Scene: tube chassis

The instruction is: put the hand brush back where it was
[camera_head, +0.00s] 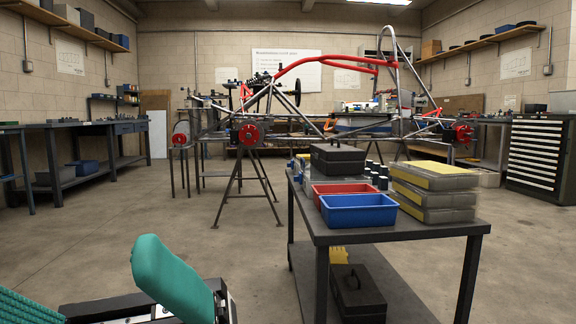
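A teal shape that looks like the hand brush (168,275) is at the bottom left, close to the camera. Its smooth rounded end points up and to the left. A ribbed teal part at the bottom left corner looks like its bristles, cut off by the frame edge. My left gripper (205,304), dark grey and black, is at the bottom edge and appears shut around the brush. The contact is partly hidden by the brush and the frame edge. My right gripper is not in view.
A dark cart (400,229) stands at right, carrying a blue bin (358,212), a red bin (343,189), a black toolbox (338,158) and stacked yellow-lidded cases (432,191). Another black box (358,292) is on its lower shelf. A tube chassis (300,118) stands behind. Floor at left is clear.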

